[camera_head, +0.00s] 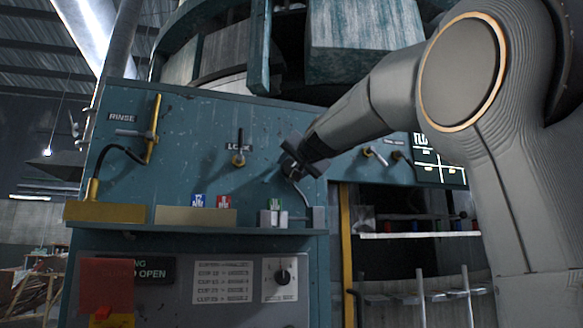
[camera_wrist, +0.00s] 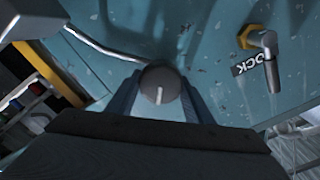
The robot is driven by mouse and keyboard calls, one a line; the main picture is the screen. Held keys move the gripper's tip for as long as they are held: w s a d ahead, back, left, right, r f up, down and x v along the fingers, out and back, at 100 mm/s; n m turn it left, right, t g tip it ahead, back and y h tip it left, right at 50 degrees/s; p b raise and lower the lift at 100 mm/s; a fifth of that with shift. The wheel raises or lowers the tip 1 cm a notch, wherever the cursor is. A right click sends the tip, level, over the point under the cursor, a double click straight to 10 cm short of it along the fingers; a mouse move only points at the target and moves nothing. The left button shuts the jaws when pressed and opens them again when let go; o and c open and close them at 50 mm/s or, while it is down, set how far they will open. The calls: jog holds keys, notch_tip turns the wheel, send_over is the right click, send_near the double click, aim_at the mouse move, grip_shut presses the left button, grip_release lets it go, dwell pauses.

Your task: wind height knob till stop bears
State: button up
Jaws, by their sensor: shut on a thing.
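The height knob (camera_wrist: 160,84) is a dark round knob with a pale index line on its face, seen in the wrist view against the teal panel. My gripper (camera_wrist: 158,98) has one finger on each side of the knob and is shut on it. In the head view my gripper (camera_head: 297,167) is at the panel, right of the lock handle, and hides most of the knob. No stop can be made out in either view.
The lock handle (camera_head: 239,150) stands out of the teal panel left of my gripper and also shows in the wrist view (camera_wrist: 268,58). A thin bent tube (camera_wrist: 100,44) runs beside the knob. A yellow rinse lever (camera_head: 153,130) is farther left.

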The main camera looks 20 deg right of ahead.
dwell(0.3)
jog(key=o, duration=1)
jog(key=shift+s, duration=0.1)
jog(key=s+b, duration=0.3)
jog(key=s, duration=0.4)
jog(key=shift+s, duration=0.3)
jog(key=shift+f, duration=0.1)
